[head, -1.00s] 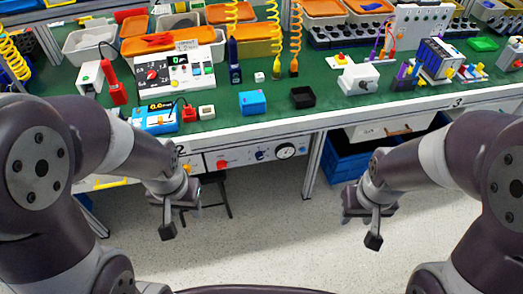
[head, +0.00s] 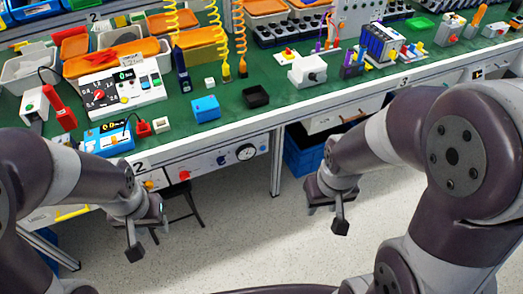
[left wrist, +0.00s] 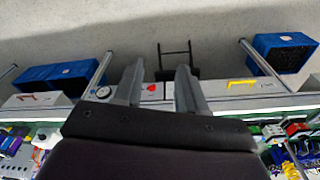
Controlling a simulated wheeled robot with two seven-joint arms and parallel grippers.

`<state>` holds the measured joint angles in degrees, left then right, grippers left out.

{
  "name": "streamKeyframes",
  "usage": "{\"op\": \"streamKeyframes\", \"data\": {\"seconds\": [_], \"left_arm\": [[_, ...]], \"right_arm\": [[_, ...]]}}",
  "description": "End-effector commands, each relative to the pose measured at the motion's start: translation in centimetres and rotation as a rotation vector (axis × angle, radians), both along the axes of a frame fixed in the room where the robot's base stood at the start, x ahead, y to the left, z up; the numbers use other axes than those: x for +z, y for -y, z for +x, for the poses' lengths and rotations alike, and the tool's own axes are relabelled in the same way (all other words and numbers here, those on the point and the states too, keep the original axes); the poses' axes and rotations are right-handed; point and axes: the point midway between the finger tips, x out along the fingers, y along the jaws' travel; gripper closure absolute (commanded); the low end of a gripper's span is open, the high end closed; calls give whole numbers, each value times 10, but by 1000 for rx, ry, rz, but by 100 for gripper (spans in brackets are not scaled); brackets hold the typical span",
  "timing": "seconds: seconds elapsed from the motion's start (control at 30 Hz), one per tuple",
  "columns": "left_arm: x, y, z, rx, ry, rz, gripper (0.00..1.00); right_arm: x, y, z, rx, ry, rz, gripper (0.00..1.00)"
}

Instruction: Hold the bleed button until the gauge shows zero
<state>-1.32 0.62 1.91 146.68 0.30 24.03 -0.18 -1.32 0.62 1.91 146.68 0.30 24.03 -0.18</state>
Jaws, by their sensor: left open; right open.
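The panel (head: 205,162) under the bench's front edge carries a round white gauge (head: 246,152), a blue knob (head: 222,160) and a red button (head: 184,175). No label shows which control is the bleed button, and the gauge reading is too small to tell. My left gripper (head: 134,252) is open and empty, in front of and below the panel's left end. In the left wrist view its fingers (left wrist: 160,72) are apart, with the red button (left wrist: 152,87) and gauge (left wrist: 103,92) beyond. My right gripper (head: 340,227) is open and empty over the floor, right of the panel.
The green bench top (head: 190,135) holds a blue box (head: 206,108), a black tray (head: 256,97), a white control box (head: 122,88) and many small devices. A bench leg (head: 276,160) and a blue bin (head: 305,155) stand right of the panel. A dark stool (head: 180,215) is below.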

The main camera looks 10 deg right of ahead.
Motion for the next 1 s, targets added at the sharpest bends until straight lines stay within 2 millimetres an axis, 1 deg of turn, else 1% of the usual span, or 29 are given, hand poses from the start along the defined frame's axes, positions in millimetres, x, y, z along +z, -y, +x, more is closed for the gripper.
{"op": "streamKeyframes", "data": {"seconds": [0.4,0.43,0.47,0.5,0.53,0.57,1.0], "left_arm": [[0,0,0,0,0,0,60],[0,0,0,0,0,0,66],[0,0,0,0,0,0,76],[0,0,0,0,0,0,89],[0,0,0,0,0,0,99],[0,0,0,0,0,0,100],[0,0,0,0,0,0,100]], "right_arm": [[0,0,0,0,0,0,57],[0,0,0,0,0,0,57],[0,0,0,0,0,0,57],[0,0,0,0,0,0,57],[0,0,0,0,0,0,57],[0,0,0,0,0,0,57],[0,0,0,0,0,0,57]]}}
